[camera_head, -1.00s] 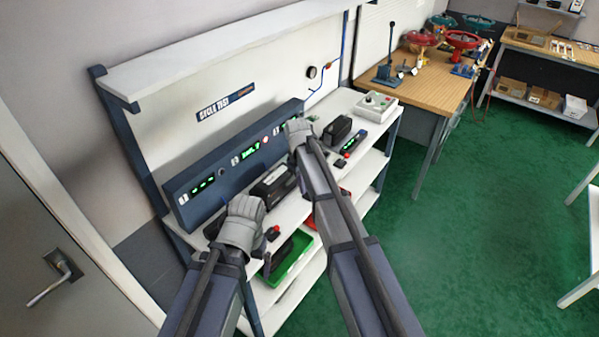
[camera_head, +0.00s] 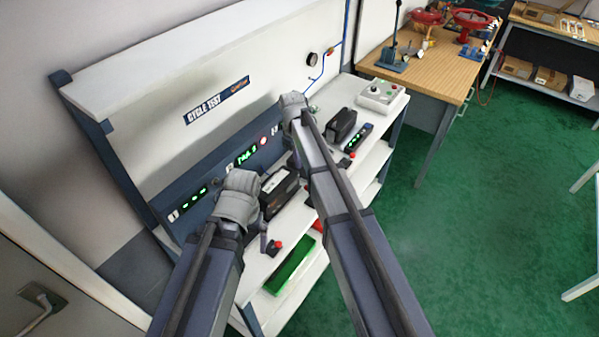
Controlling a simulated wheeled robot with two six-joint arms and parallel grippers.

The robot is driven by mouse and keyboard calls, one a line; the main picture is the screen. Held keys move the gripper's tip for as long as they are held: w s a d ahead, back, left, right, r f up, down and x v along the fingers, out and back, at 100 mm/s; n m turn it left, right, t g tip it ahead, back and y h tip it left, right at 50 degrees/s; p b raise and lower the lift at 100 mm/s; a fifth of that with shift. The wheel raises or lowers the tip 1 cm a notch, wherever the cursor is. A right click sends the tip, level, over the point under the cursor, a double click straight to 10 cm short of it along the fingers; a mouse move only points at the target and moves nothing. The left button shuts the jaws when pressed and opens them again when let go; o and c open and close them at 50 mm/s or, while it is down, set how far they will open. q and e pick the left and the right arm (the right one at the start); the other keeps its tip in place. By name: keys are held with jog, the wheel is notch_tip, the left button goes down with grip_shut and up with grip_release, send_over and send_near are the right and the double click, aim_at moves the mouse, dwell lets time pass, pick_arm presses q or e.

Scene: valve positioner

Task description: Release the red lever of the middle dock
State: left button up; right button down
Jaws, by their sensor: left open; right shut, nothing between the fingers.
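The middle dock is the bench place with the black box (camera_head: 279,192), between my two arms. A red-topped control (camera_head: 275,246) sits at the bench's front edge, right of my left gripper; I cannot tell which dock it belongs to. My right forearm may hide other parts of the middle dock. My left gripper (camera_head: 238,195) is open, in front of the blue panel and left of the black box; its fingertips are unclear. My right gripper (camera_head: 293,105) is shut and empty, above the bench near the panel's right end.
The blue panel (camera_head: 196,193) with green displays runs along the bench back. A second black box (camera_head: 340,125), a small red control (camera_head: 347,160) and a grey control box (camera_head: 382,95) stand to the right. A green tray (camera_head: 291,265) lies on the shelf below.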

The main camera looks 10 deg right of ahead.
pick_arm(q)
notch_tip(320, 180, down, 10)
jog(key=b, duration=1)
jog(key=shift+s, duration=0.15)
pick_arm(e)
jog(key=f, duration=0.6)
jog(key=d+f, duration=0.1)
jog(key=f, duration=0.2)
jog(key=shift+s+f, duration=0.15)
jog(key=shift+f, duration=0.25)
pick_arm(q)
jog(key=shift+r, duration=0.15)
pick_arm(e)
jog(key=shift+s+r, duration=0.1)
jog(key=shift+s, duration=0.05)
pick_arm(q)
jog(key=shift+r, duration=0.15)
pick_arm(e)
jog(key=shift+s+d+r+t+y, duration=0.1)
jog(key=shift+d+t+y, duration=0.05)
jog(key=shift+t+y, duration=0.15)
